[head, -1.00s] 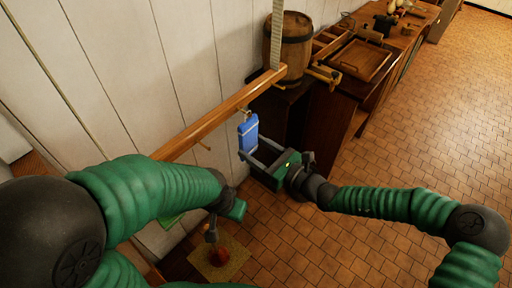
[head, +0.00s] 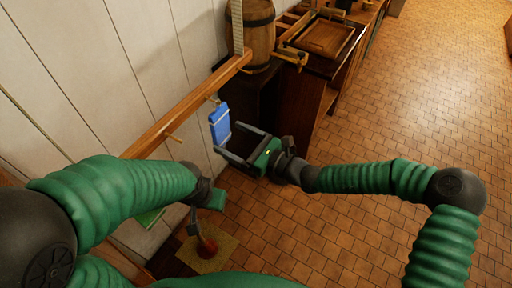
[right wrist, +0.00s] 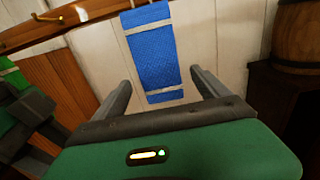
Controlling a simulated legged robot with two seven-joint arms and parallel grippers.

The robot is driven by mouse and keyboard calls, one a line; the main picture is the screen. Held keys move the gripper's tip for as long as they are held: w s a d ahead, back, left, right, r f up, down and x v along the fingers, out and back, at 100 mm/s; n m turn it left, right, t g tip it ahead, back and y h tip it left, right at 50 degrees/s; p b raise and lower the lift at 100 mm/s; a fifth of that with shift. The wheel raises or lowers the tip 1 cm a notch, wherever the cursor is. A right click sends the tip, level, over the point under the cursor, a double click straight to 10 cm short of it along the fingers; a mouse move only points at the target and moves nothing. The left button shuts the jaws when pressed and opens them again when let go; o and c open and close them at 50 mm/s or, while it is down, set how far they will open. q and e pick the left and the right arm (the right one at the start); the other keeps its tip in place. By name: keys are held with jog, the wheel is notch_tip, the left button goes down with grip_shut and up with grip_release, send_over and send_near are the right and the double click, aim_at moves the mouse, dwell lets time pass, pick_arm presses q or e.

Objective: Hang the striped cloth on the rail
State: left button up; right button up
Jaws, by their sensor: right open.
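The blue cloth with white stripes (head: 220,123) hangs upright below the wooden rail (head: 185,113), near a small brass hook at the rail. In the right wrist view the cloth (right wrist: 152,50) hangs flat in front of the white wall, its top cut off by the frame edge. My right gripper (head: 228,139) is open, its two fingers pointing at the cloth's lower part. In the right wrist view, the cloth shows between and beyond the fingers, with no clear contact. My left gripper (head: 207,198) is low beside the wall; its jaws are too unclear to read.
A barrel (head: 252,32) and a dark wooden counter with a wooden tray (head: 325,38) stand beyond the rail. A red-brown object (head: 207,246) is on a yellowish mat (head: 222,258) below my left gripper. The tiled floor (head: 400,120) at right is open.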

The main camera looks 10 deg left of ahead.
jog(key=b+v, duration=0.1)
jog(key=v, duration=1.4)
jog(key=s+f+n+g+h, duration=0.3)
jog(key=s+f+n+g, duration=0.2)
jog(key=s+f, duration=0.15)
jog(key=s+d+f+n+g+h, duration=0.3)
jog(key=s+d+f+n+h, duration=0.4)
jog(key=s+d+n, duration=0.1)
jog(key=w+d+r+n+t+h, duration=0.1)
jog(key=d+r+n+t+h, duration=0.1)
jog(key=d, duration=0.5)
jog(key=w+d+r+n+t+h, duration=0.1)
jog(key=d+r+n+t+h, duration=0.1)
jog(key=d+n+h, duration=0.3)
jog(key=d+n, duration=0.2)
jog(key=d, duration=0.1)
jog(key=shift+w+d, duration=0.2)
jog(key=shift+w, duration=0.05)
jog(key=shift+s+a+r, duration=0.1)
jog(key=shift+a+r, duration=0.05)
jog(key=shift+a, duration=0.05)
jog(key=shift+c, duration=0.4)
